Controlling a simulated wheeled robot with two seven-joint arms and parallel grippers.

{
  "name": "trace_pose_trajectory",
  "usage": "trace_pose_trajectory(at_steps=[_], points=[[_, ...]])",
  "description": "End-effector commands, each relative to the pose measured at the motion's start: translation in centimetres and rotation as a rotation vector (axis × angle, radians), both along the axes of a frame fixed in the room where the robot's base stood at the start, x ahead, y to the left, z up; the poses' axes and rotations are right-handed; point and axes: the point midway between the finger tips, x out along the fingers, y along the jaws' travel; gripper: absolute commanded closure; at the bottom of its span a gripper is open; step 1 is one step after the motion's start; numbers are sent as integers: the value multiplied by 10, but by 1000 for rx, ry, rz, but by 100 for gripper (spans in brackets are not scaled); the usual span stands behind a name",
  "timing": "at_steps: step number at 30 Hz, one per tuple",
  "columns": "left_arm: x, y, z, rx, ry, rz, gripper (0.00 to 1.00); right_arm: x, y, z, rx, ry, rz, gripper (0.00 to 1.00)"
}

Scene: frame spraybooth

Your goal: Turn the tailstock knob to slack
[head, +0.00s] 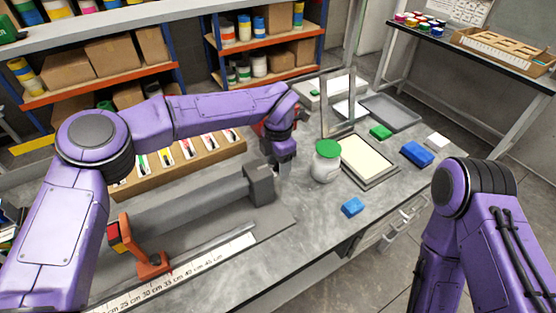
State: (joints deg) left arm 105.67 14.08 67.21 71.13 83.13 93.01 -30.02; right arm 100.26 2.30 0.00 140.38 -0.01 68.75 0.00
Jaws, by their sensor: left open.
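A grey tailstock block (259,184) stands at the far end of a long grey bed (185,212) on the bench. I cannot make out its knob; my left wrist and hand are close by and may cover it. My left arm reaches over the bed from the left, and its gripper (281,168) points down just behind and right of the block. The gripper is open, with its fingers small and partly hidden. I cannot tell whether they touch anything. My right arm shows at the right, but its gripper is out of view.
A red-orange stand (145,255) is at the bed's near end, beside a ruler (180,276). A tool tray (218,154) lies behind the bed.

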Motion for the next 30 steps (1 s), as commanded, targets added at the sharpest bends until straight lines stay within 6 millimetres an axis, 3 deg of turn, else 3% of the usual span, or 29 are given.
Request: trace_pose_trajectory(at_steps=[7,12,21,30], points=[[0,0,-1,0,0,-1,45,0,0,0,0,0,0,57],[0,0,-1,0,0,-1,97,0,0,0,0,0,0,57],[-1,-1,-1,18,-24,-3,97,0,0,-3,0,0,0,57],[-3,-3,-3,122,-169,-4,97,0,0,-17,0,0,0,57]])
